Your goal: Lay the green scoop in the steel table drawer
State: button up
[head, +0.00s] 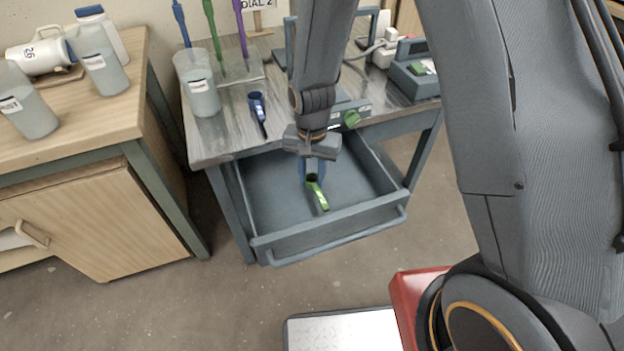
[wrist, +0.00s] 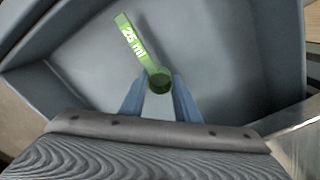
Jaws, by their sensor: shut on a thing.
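The green scoop (head: 317,194) is in my gripper (head: 312,172), over the open steel table drawer (head: 268,187). In the wrist view the scoop (wrist: 143,50) has its cup between the two blue fingertips (wrist: 160,92), and its handle, marked "25 ml", points away from the gripper. The drawer floor (wrist: 205,45) lies behind it in that view. I cannot tell whether the scoop touches the floor. The drawer is pulled out from under the steel table (head: 225,130) and looks empty otherwise.
A wooden cabinet (head: 90,215) stands at the left. The drawer's front wall (head: 330,230) and side walls surround the gripper.

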jog(key=shift+f, duration=0.85)
jog(key=o, duration=1)
jog(key=shift+f, duration=0.1)
jog(key=shift+o, duration=0.2)
notch_tip(320, 180, up, 12)
jog(key=s+d+r+n, duration=0.1)
jog(key=s+d+r, duration=0.4)
jog(key=d, duration=0.6)
jog(key=s+d+r, duration=0.6)
jog(key=s+d, duration=0.4)
jog(key=shift+s+d+r+n, duration=0.15)
jog(key=shift+s+d+n, duration=0.1)
jog(key=shift+d+n, duration=0.15)
